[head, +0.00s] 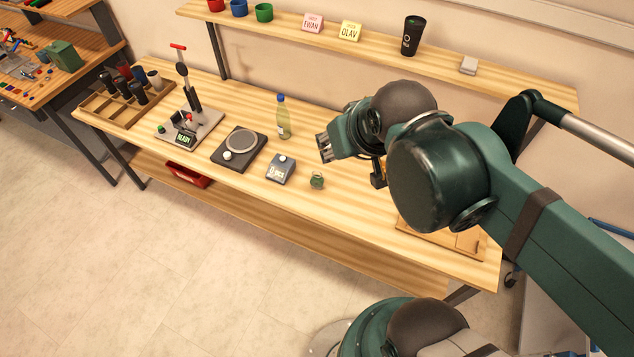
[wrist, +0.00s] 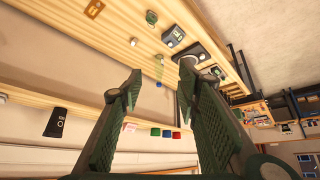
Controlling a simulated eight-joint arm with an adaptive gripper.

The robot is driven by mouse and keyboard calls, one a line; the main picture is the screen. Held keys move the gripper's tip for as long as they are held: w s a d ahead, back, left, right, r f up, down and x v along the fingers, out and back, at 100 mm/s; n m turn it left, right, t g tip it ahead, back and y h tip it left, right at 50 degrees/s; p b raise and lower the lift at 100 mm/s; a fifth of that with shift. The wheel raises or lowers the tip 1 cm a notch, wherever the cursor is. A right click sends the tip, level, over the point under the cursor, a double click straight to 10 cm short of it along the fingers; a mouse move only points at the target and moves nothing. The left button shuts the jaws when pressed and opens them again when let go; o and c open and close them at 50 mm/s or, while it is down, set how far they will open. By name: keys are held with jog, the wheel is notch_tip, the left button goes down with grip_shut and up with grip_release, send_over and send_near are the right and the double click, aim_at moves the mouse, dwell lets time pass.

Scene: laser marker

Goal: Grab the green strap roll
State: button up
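The green strap roll (head: 317,181) is a small green round item on the wooden table, right of the small counting scale. It also shows near the top of the wrist view (wrist: 151,17). My gripper (head: 324,148) is in the air above the back part of the table, behind and above the roll and apart from it. In the wrist view its two fingers (wrist: 162,72) are spread wide with nothing between them.
A counting scale (head: 280,169) stands left of the roll, and a bottle (head: 284,120) behind it. A dark round-plate device (head: 239,148) and a lever press (head: 188,122) stand farther left. A shelf with cups and a black tumbler (head: 413,36) runs along the wall.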

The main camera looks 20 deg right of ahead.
jog(key=n+g+b, duration=0.7)
jog(key=n+b, duration=0.4)
jog(key=b, duration=0.5)
send_over(317, 176)
notch_tip(317, 176, down, 40)
jog(key=shift+s+a, duration=0.1)
jog(key=shift+s, duration=0.05)
jog(key=shift+f, duration=0.65)
jog(key=shift+f, duration=1.3)
